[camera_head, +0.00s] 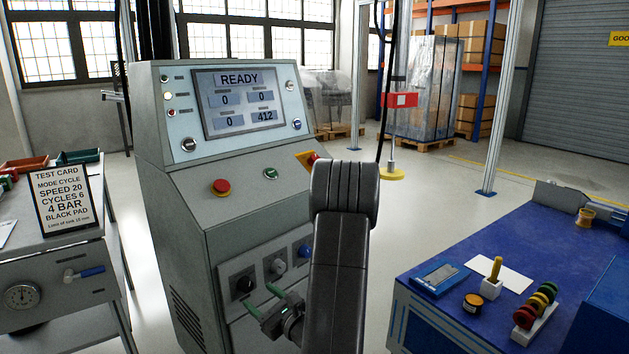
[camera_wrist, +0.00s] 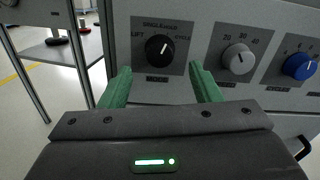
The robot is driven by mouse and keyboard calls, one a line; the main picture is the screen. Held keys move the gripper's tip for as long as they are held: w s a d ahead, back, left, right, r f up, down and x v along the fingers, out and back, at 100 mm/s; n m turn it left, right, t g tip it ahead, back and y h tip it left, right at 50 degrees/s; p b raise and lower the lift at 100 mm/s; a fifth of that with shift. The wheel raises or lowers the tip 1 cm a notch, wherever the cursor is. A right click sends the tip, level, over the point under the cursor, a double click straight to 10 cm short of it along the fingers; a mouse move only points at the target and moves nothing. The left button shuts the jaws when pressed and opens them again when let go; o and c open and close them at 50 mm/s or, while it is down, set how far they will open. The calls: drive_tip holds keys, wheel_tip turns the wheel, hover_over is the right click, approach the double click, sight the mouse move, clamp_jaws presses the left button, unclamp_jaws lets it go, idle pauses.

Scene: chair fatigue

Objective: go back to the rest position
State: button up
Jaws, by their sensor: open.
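My gripper (camera_head: 264,300) is in front of the lower panel of the grey control cabinet (camera_head: 250,225). In the wrist view its two green fingers (camera_wrist: 160,88) are apart with nothing between them. The black rotary knob (camera_wrist: 159,48) shows just beyond and between the fingertips, with a visible gap around it; I cannot tell the exact distance. The same black knob (camera_head: 244,284) shows in the head view. To its right are a grey knob (camera_wrist: 238,57) and a blue knob (camera_wrist: 299,66). The cabinet's screen (camera_head: 240,103) reads READY.
A bench with a test card (camera_head: 64,199) stands at the left. A blue-topped table (camera_head: 440,312) with several small items stands at the right. Open floor lies between the cabinet and the blue table.

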drive_tip(key=b+x, duration=0.1)
drive_tip(key=x, duration=0.4)
drive_tip(key=shift+s+d+n, duration=0.1)
drive_tip(key=shift+d+n, duration=0.05)
drive_tip(key=shift+n, duration=0.85)
drive_tip(key=n+b, duration=0.2)
drive_tip(key=n, duration=0.3)
drive_tip(key=shift+n, duration=0.4)
drive_tip(key=p, duration=0.2)
approach(249, 288)
drive_tip(key=shift+v, duration=1.15)
drive_tip(key=shift+r, duration=0.15)
